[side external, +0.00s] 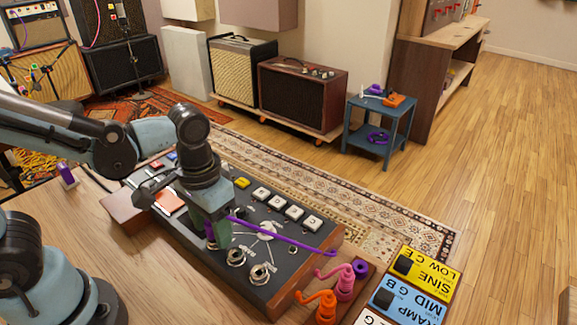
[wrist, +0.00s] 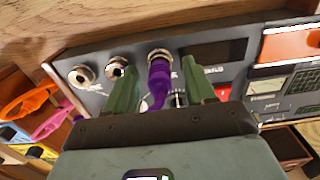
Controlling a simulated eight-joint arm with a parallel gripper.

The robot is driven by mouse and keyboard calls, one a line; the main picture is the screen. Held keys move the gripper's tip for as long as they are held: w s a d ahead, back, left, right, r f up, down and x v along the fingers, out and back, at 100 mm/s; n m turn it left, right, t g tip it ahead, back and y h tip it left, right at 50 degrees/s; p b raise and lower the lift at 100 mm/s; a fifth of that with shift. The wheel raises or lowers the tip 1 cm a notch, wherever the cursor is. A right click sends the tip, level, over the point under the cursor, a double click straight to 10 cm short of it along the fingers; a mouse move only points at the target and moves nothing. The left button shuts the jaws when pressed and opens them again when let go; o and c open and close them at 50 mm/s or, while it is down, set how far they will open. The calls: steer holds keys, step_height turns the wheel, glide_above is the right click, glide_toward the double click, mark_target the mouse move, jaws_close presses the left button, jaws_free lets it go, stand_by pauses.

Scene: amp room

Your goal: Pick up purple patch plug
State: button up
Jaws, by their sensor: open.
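The purple patch plug (wrist: 159,75) stands at a round metal jack on the panel of the dark console (side external: 190,232). In the wrist view it lies between the two green fingers of my gripper (wrist: 158,68), with a gap on each side. In the side view my gripper (side external: 214,234) is low over the console's front part, with its fingers around the plug, which is mostly hidden there. A thin purple cable (side external: 285,238) runs right from beside my gripper across the console. My gripper is open.
Two bare jacks (side external: 247,264) sit beside the plug. Pink (side external: 345,282) and orange (side external: 326,306) cranked pieces stand right of the console, near yellow and blue boxes (side external: 427,272). Another purple piece (side external: 67,175) stands on the table at left. Bare table lies in front.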

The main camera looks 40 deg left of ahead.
steer(key=shift+c, duration=0.3)
jaws_close()
steer(key=shift+r, duration=0.15)
steer(key=shift+r, duration=0.8)
step_height(320, 180, up, 2)
steer(key=s+d+r, duration=0.7)
steer(key=s+d, duration=0.1)
steer(key=shift+s, duration=0.15)
steer(key=shift+d+r, duration=0.1)
